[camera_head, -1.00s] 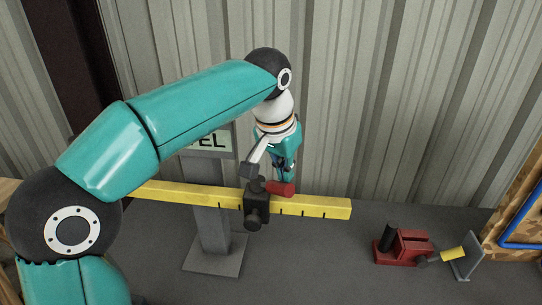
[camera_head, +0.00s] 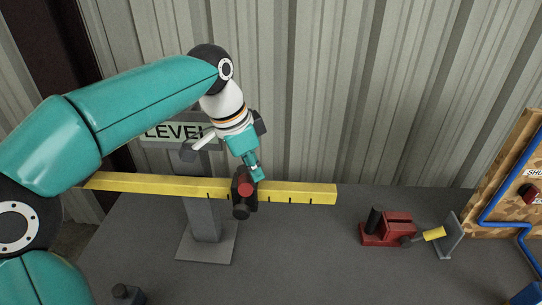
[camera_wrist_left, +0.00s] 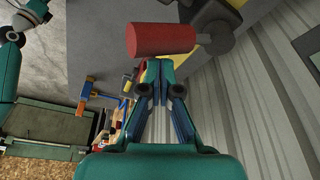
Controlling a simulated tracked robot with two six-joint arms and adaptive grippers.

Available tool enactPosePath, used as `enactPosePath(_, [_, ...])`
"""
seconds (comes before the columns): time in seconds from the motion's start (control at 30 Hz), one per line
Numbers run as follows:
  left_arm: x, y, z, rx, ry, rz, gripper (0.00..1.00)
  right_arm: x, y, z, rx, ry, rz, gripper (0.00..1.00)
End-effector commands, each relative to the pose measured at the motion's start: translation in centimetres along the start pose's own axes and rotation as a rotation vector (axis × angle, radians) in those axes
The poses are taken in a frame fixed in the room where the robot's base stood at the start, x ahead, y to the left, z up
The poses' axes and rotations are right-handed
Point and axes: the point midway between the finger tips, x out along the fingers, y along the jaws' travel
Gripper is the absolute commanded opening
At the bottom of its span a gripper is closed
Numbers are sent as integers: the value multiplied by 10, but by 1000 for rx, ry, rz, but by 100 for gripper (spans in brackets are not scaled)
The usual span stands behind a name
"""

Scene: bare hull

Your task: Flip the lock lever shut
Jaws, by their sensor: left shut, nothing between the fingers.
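The lock lever has a red grip (camera_head: 246,189) and sits on a dark clamp (camera_head: 242,207) around a yellow graduated beam (camera_head: 295,191). The grip points toward the head camera, in front of the clamp. My left gripper (camera_head: 256,175) is shut and empty, just behind and right of the grip. In the left wrist view the red grip (camera_wrist_left: 160,40) lies across the picture just beyond my closed fingertips (camera_wrist_left: 153,68); I cannot tell whether they touch. Part of the dark clamp (camera_wrist_left: 212,22) shows there too.
A grey post (camera_head: 203,220) with a LEVEL sign (camera_head: 165,131) carries the beam. A red device (camera_head: 390,229) with a yellow-tipped rod stands at right, near a wooden board (camera_head: 512,190) with a blue pipe. A corrugated wall is behind. The dark tabletop in front is mostly clear.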

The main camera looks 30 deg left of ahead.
Motion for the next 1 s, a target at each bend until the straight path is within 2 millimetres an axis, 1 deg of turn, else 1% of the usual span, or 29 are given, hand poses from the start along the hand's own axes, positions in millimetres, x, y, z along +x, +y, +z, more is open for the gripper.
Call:
enactPosePath(0.3, [0, -11, -7, -3, 0, 0, 0, -11, -4, 0, 0, 0, 0, 0])
enactPosePath(0.77, [1, -13, -9, -2, 0, -1, 0, -13, -5, 0, 0, 0, 0, 0])
enactPosePath(0.87, [-2, -13, -13, -3, 0, -1, 0, -18, -7, 0, 0, 0, 0, 0])
enactPosePath(1.0, [-9, -11, -26, -3, 0, -1, 0, -33, -12, 0, 0, 0, 0, 0])
